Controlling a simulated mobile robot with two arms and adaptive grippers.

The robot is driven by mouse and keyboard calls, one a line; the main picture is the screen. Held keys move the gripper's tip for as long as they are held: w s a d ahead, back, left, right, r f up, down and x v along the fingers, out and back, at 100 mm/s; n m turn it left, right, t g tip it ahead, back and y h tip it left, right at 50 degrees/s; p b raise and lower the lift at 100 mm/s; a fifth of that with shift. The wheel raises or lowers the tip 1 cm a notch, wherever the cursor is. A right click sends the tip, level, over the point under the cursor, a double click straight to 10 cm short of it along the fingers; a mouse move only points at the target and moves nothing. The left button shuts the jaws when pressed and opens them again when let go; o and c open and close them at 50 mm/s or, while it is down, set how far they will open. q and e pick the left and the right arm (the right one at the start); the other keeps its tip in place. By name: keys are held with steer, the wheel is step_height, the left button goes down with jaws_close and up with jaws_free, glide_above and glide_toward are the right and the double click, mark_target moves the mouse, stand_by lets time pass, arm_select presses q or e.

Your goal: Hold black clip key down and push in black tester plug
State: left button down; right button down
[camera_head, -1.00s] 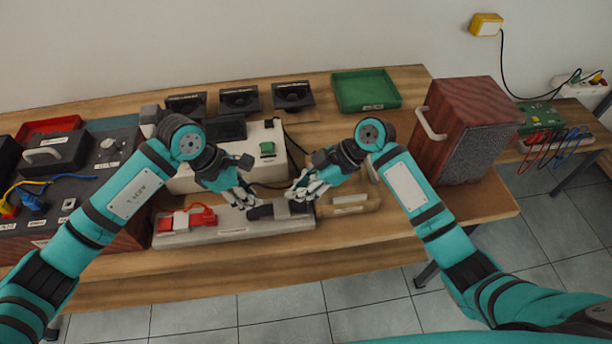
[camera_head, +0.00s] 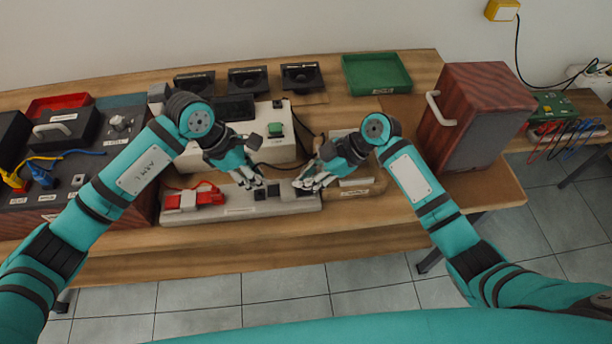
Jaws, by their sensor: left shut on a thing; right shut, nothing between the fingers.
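A long grey terminal block (camera_head: 235,211) lies near the table's front edge. A red clip key (camera_head: 195,198) is at its left. A dark area near its middle and right includes the black clip key (camera_head: 273,192). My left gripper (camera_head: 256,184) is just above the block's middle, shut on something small. A thin black cable (camera_head: 290,166) runs towards it, so this looks like the black tester plug, itself hidden by the fingers. My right gripper (camera_head: 302,186) is shut and empty, low over the block's right part. I cannot tell whether it touches the key.
A white box with a green switch (camera_head: 275,129) stands behind the grippers. A black-and-wood console (camera_head: 90,190) is at left, a wooden speaker box (camera_head: 480,110) at right. A green tray (camera_head: 376,74) and several black panel pieces (camera_head: 247,80) lie at the back.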

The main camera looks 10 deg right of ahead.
arm_select(q)
steer(key=shift+w+f, duration=0.1)
steer(key=shift+f, duration=2.1)
stand_by(3.9)
steer(key=c, duration=1.2)
jaws_free()
steer(key=v, duration=1.2)
steer(key=shift+r, duration=0.2)
